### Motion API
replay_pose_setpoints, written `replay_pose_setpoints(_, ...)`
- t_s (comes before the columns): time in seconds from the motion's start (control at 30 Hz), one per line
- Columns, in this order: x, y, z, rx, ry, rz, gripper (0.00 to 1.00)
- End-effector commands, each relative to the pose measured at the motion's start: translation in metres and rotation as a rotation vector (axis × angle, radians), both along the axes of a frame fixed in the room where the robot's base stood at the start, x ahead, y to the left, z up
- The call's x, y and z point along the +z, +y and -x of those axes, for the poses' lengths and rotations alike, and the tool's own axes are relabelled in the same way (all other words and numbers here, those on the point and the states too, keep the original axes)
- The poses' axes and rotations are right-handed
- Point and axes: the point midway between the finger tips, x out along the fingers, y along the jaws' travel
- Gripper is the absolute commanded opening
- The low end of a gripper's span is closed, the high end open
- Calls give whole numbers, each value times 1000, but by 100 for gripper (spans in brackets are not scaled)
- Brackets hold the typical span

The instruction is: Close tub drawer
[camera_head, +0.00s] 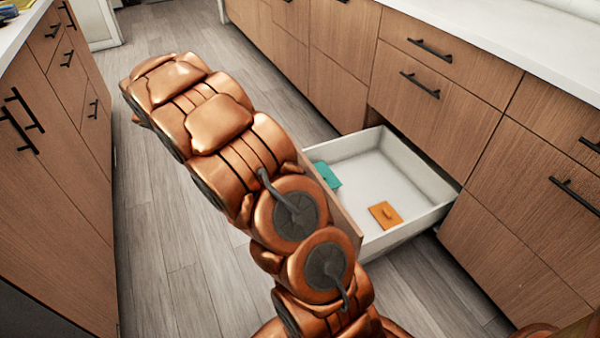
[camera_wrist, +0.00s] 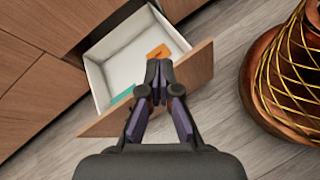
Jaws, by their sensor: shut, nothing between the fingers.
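The tub drawer (camera_head: 408,167) stands pulled out from the lower cabinet on the right in the head view. It is white inside with a wooden front. An orange flat item (camera_head: 385,214) and a teal item (camera_head: 327,174) lie in it. In the wrist view the drawer's wooden front (camera_wrist: 190,85) shows its top edge, with the white tub (camera_wrist: 125,52) behind it. My gripper (camera_wrist: 158,68) is shut and empty, and its fingertips overlap the drawer front in the picture. I cannot tell whether they touch it. In the head view my copper arm hides part of the drawer front, and the gripper is not visible.
Closed wooden drawers with black handles (camera_head: 430,50) line the right side under a white counter (camera_head: 520,35). Another cabinet (camera_head: 60,170) stands at the left. Grey plank floor (camera_head: 175,225) between them is clear apart from my body.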

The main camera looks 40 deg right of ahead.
Motion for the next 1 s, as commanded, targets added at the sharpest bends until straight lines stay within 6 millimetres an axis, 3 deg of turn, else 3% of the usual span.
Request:
replay_pose_setpoints(0.03, -14, -6, -11, 20, 28, 16, 0)
replay_pose_setpoints(0.5, -111, -46, -96, 201, 279, 142, 0)
replay_pose_setpoints(1.0, -240, -54, -157, 359, 493, 224, 0)
